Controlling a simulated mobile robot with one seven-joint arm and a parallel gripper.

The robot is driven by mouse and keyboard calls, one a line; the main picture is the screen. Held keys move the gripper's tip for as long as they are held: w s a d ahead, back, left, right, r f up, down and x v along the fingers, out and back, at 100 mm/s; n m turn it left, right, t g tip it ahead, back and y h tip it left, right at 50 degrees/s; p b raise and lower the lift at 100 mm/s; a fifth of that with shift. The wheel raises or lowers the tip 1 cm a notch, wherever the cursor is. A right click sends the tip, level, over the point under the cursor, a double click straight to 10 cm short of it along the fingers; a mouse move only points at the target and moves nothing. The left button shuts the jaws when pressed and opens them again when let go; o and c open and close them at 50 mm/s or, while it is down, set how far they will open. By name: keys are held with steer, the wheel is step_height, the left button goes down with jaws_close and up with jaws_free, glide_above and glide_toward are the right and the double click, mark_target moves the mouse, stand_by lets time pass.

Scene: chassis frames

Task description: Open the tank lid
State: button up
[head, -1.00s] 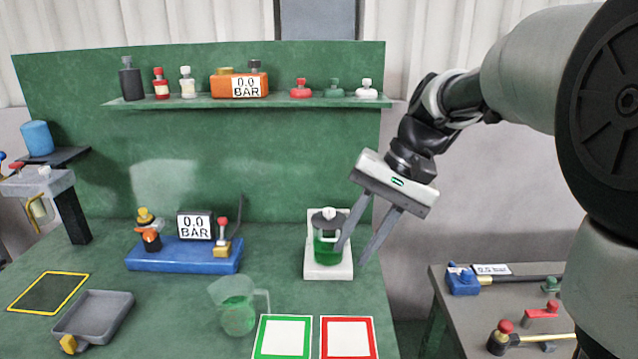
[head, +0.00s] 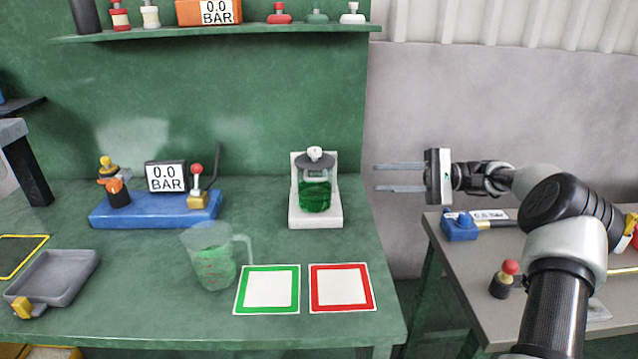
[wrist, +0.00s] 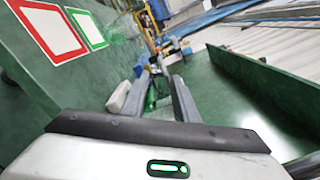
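The tank (head: 314,190) is a clear jar of green liquid. It stands upright on a white stand (head: 316,222) towards the back right of the green bench. Its dark lid (head: 315,161) with a white knob (head: 315,152) sits on top and looks closed. My gripper (head: 376,177) is open and empty, to the right of the tank, with its fingers level and pointing left at it. A gap lies between the fingertips and the tank. In the wrist view, the white stand (wrist: 119,97) shows by the fingers, and green shows between them; the lid is hard to make out there.
A blue base (head: 150,213) with a gauge stands left on the bench (head: 190,312). A clear jug (head: 213,262), green-framed square (head: 268,268) and red-framed square (head: 341,267) lie in front. A shelf (head: 240,29) runs above. A grey side table (head: 455,262) stands at right.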

mark_target(319, 181)
steer(key=a+b, duration=0.2)
steer(key=a, duration=1.3)
steer(key=shift+a, duration=0.35)
steer(key=shift+s+f, duration=0.1)
steer(key=shift+f, duration=0.05)
jaws_close()
